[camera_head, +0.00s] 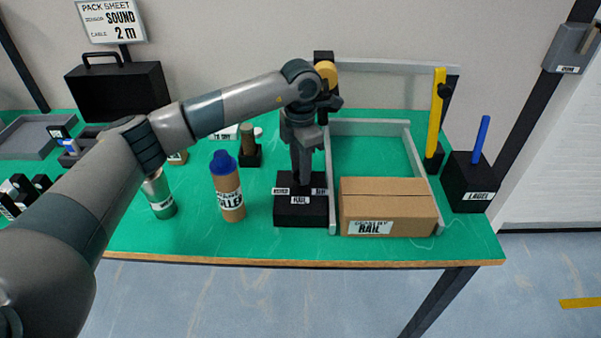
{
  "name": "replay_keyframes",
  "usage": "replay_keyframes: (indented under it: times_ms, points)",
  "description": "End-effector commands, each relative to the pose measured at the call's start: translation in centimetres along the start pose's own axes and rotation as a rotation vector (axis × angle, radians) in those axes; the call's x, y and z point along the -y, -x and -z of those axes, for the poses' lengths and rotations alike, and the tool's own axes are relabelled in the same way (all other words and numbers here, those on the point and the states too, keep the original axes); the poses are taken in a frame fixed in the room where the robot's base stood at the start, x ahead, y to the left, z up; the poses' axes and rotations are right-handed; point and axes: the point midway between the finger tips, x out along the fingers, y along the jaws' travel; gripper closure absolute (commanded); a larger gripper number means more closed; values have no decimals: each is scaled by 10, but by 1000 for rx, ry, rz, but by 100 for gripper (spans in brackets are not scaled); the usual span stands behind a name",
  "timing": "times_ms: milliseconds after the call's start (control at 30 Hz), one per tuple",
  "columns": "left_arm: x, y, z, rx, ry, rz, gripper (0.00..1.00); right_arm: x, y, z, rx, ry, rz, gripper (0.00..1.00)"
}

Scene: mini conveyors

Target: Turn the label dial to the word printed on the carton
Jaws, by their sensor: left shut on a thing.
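The brown cardboard carton (386,200) sits at the front right of the green table. Its front label's larger word reads RAIL. The label dial (301,212) is a black block just left of the carton, with white word tags around its top. The front tag reads RAIL; the side tags are too small to read surely. My left gripper (304,180) points straight down over the dial's top and is shut on its knob. The fingers hide the knob, so I cannot tell which word it points to. My right gripper is not in view.
A grey rail frame (415,155) runs behind and beside the carton. A black block with a blue lever (481,140) and a yellow lever (437,110) stand right.

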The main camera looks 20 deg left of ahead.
Motion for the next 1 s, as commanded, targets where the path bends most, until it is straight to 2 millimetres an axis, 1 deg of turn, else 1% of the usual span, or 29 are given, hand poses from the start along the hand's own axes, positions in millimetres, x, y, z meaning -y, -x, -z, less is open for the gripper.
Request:
replay_keyframes:
  times_ms: [100, 300, 733, 767, 800, 833, 1000]
  points:
    - [-1, 0, 0, 1, 57, -2, 94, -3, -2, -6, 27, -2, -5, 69]
    - [-1, 1, 0, 1, 110, -1, 94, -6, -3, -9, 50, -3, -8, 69]
    - [-1, 1, 0, 1, 119, -1, 94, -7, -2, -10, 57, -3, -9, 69]
    - [-1, 1, 0, 1, 119, -1, 65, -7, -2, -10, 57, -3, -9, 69]
    - [-1, 1, 0, 1, 119, -1, 55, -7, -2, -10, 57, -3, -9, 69]
    - [-1, 1, 0, 1, 119, -1, 53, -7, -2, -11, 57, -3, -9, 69]
    - [0, 1, 0, 0, 118, 0, 53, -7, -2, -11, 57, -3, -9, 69]
